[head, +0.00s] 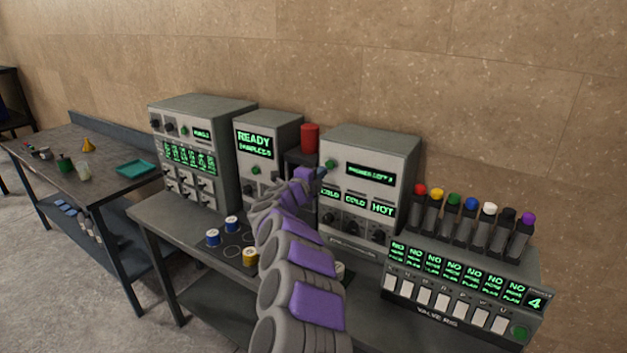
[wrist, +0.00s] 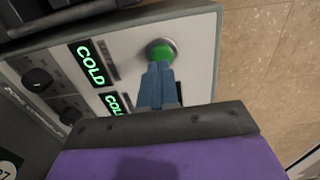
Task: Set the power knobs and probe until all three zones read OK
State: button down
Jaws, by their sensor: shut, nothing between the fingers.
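The zone unit (head: 407,165) is a grey box with a green button (head: 330,163) at its upper left and a green text display (head: 369,174) too small to read surely. Below, three zone readouts show COLD (head: 330,191), COLD (head: 355,200) and HOT (head: 383,209). A row of dark knobs (head: 379,236) sits under them. In the wrist view, two knobs (wrist: 37,80) and the green button (wrist: 162,50) show. My gripper (wrist: 158,66) has its blue fingers together and empty, with the tips at the button; contact is likely but unclear. No separate probe is distinguishable.
To the left stand a unit reading READY (head: 255,143) and a switch panel (head: 190,158). Blue and yellow spools (head: 232,223) stand on the bench before them. A valve rig (head: 460,290) with coloured caps is at the right. A red cylinder (head: 310,138) stands behind my gripper.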

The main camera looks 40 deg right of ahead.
aim_at(330, 165)
jog(key=shift+x, duration=1.25)
